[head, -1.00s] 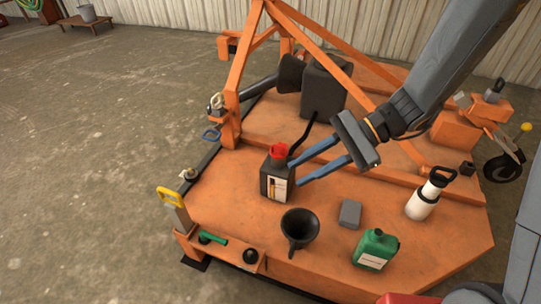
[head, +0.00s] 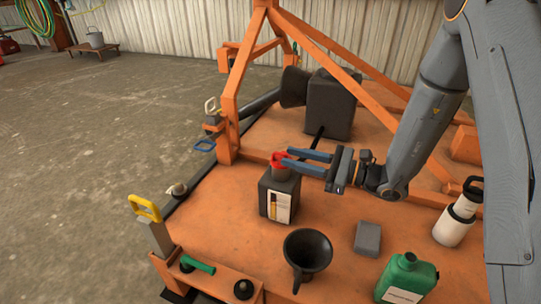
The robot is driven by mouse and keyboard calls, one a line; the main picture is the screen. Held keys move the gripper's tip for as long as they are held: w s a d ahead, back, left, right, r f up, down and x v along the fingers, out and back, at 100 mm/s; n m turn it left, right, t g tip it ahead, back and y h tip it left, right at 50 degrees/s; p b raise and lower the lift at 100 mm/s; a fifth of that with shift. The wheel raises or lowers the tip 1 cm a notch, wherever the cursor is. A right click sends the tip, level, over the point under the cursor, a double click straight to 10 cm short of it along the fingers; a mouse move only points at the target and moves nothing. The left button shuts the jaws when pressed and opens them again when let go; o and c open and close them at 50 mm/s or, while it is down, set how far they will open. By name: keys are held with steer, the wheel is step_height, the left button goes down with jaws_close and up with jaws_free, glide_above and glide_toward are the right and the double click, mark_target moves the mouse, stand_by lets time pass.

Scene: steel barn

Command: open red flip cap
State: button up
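A squat black bottle (head: 270,202) with a pale label stands upright on the orange deck. Its red cap (head: 276,158) is on top, partly hidden by my fingertips. My gripper (head: 285,157) comes in from the right, with its two blue fingers apart and pointing left. The fingertips are at the height of the red cap and overlap it in the picture. I cannot tell whether they touch it. How far the cap is lifted is not clear.
A black funnel (head: 307,252), grey block (head: 368,238), green jug (head: 406,275) and white bottle (head: 453,228) stand nearby. A large black canister (head: 331,105) is behind. Orange frame bars (head: 335,58) rise at the back. The deck left of the bottle is clear.

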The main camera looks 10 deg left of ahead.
mark_target(278, 153)
steer(key=b+x, duration=0.2)
steer(key=x, duration=0.5)
steer(key=shift+a+r, duration=0.1)
steer(key=shift+a, duration=0.2)
steer(key=shift+c, duration=0.4)
jaws_close()
